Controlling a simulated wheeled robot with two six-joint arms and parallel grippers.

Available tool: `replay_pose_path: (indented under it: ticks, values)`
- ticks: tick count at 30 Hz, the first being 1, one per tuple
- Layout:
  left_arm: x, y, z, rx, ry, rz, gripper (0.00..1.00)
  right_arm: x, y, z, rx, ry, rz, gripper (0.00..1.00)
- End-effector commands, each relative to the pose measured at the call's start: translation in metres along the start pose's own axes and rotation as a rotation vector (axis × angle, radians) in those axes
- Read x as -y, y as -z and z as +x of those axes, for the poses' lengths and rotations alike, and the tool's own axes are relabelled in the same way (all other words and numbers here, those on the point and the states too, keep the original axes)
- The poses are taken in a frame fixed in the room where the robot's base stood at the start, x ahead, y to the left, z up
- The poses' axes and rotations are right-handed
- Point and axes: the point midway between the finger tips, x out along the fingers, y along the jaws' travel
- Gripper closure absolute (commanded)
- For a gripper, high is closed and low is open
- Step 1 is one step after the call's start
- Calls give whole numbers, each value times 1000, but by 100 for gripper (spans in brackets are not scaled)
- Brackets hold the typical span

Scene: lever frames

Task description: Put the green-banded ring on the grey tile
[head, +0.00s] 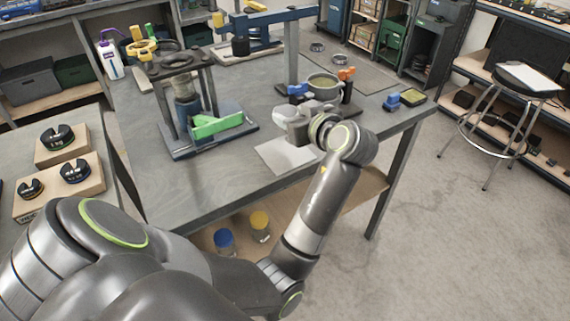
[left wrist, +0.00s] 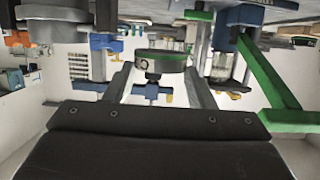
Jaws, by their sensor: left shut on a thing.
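The ring (head: 324,81), with a green band, is held above the workbench, beyond my wrist in the head view. In the left wrist view the ring (left wrist: 160,82) is between the two fingertips. My left gripper (head: 308,97) is shut on it, and its body hides part of the bench. The light grey tile (head: 278,157) lies flat near the bench's front edge, below and nearer than the ring. My wrist and gripper cover part of the tile. My right gripper is in neither view.
A press-like frame with a green bar (head: 216,126) stands left of the tile. Wooden blocks with dark slotted rings (head: 75,171) stand at far left.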

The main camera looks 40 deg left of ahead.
Motion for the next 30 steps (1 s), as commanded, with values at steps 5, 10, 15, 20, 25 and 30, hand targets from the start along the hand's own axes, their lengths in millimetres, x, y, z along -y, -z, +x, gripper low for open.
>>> replay_pose_path:
  ticks: [5, 10, 15, 20, 25, 30]
  values:
    - [3, -18, 7, 1, 40, -7, 75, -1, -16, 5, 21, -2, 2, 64]
    - [3, -48, 16, 2, 40, -5, 75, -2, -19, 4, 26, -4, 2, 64]
    - [2, -64, 21, 1, 37, -9, 75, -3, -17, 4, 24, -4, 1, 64]
    - [3, -86, 27, 3, 37, -6, 75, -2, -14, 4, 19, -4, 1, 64]
    - [2, -99, 31, 1, 36, -9, 75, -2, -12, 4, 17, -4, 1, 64]
    - [2, -99, 31, 2, 35, -11, 75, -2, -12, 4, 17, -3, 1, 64]
